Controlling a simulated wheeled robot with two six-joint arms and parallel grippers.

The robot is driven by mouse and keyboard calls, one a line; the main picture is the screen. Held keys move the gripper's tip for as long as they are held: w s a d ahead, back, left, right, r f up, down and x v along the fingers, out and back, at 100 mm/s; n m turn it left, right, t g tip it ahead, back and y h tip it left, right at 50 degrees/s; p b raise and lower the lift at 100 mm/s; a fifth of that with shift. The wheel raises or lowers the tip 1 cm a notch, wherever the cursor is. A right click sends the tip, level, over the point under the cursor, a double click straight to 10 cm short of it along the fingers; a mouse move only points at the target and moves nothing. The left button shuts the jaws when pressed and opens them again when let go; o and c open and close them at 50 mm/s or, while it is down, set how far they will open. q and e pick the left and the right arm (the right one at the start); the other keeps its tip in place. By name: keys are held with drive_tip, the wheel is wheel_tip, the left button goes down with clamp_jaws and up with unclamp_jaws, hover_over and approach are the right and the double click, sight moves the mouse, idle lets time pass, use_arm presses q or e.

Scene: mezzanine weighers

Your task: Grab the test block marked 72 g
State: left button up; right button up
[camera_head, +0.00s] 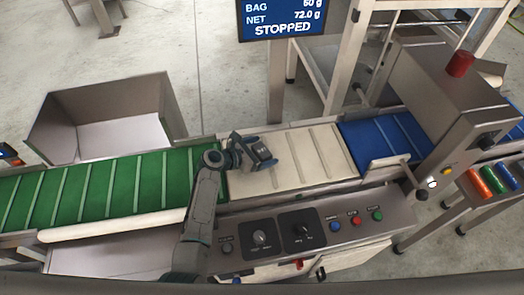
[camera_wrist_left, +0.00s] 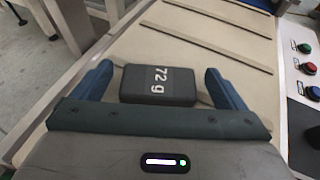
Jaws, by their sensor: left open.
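The test block (camera_wrist_left: 158,86) is a dark grey box with a white "72 g" on its top. In the left wrist view it lies on the cream belt (camera_wrist_left: 190,40), between the two blue fingers of my left gripper (camera_wrist_left: 160,72). The gripper is open, with a visible gap between the block and each finger. In the head view my left gripper (camera_head: 257,151) is over the left part of the cream belt (camera_head: 312,153), near the green belt. My right gripper is not in view.
The green belt (camera_head: 100,188) runs left and a blue belt (camera_head: 385,137) right. A control panel (camera_head: 310,233) with knobs and buttons stands in front. A screen (camera_head: 283,18) reads "NET 72.0 g, STOPPED". A metal bin (camera_head: 110,115) stands behind the green belt.

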use_arm(q)
drive_tip(key=shift+w+d+f, duration=0.15)
drive_tip(key=shift+w+d, duration=0.05)
drive_tip(key=c, duration=1.1)
